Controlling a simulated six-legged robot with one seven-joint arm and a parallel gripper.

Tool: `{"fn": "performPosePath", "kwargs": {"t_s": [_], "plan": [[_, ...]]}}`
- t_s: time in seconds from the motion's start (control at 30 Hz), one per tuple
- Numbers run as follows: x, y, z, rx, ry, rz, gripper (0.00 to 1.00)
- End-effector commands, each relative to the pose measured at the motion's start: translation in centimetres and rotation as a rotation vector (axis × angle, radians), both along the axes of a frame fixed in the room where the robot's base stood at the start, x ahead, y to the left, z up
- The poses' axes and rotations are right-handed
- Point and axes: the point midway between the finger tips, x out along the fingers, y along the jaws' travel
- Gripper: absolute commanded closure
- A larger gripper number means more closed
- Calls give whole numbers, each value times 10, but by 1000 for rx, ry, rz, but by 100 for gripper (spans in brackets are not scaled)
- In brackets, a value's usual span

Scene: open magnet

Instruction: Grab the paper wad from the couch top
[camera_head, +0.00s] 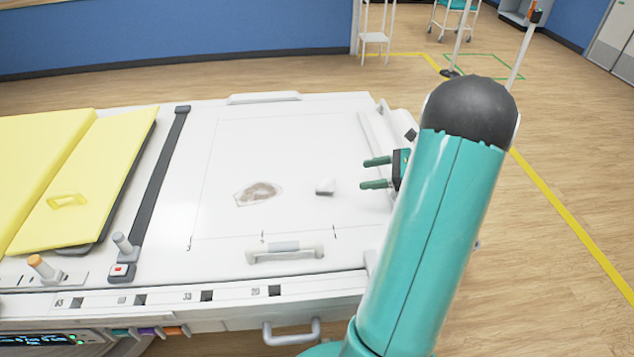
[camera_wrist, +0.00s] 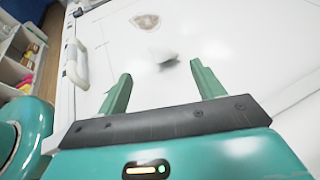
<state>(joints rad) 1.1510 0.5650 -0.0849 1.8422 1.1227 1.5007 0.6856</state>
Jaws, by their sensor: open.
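A small white paper wad (camera_head: 325,186) lies on the white couch top (camera_head: 290,140). In the wrist view the wad (camera_wrist: 168,56) sits just beyond my fingertips, between their lines. My gripper (camera_head: 376,173) is open and empty, to the right of the wad and apart from it. Its two green fingers point toward the wad, as the wrist view also shows (camera_wrist: 160,82). My teal arm hides part of the couch's right end.
A flat clear piece with a brownish patch (camera_head: 258,193) lies left of the wad. A white handle (camera_head: 285,252) stands at the near edge. Yellow pads (camera_head: 70,180) cover the left end, beside a dark strap (camera_head: 160,180). The surface around the wad is clear.

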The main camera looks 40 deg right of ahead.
Motion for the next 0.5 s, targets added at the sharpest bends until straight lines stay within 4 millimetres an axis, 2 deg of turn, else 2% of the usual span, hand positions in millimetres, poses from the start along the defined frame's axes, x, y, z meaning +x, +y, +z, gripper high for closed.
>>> {"fn": "performPosePath", "kwargs": {"t_s": [0.17, 0.5], "plan": [[11, 12, -8, 3, 0, -5, 33], [52, 45, -30, 1, -1, -5, 33]]}}
